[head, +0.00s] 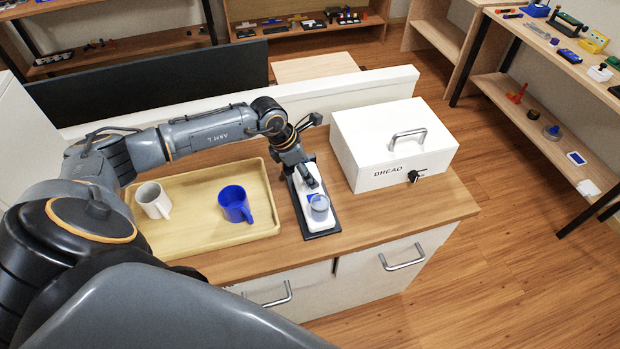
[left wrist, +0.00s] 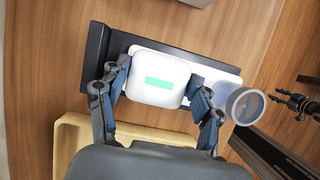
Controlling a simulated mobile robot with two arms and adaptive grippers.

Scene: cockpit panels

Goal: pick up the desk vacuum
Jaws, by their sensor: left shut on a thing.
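The desk vacuum (head: 311,187) is white with blue parts and a clear round cup at its near end. It is over a black base plate (head: 304,221) on the counter; I cannot tell whether it touches the plate. My left gripper (head: 296,166) is at its far end. In the left wrist view the fingers of my left gripper (left wrist: 160,98) are on both sides of the white body (left wrist: 158,66), which has a green mark, and are shut on it. The cup (left wrist: 245,105) points right. A small dark jointed part (left wrist: 294,101) looks like my right gripper; its jaws are unclear.
A tan tray (head: 184,236) with a white mug (head: 152,200) and a blue mug (head: 235,205) lies left of the vacuum. A white bread box (head: 390,143) stands close on the right. A low white wall (head: 361,86) runs behind. Bare counter shows at the front right.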

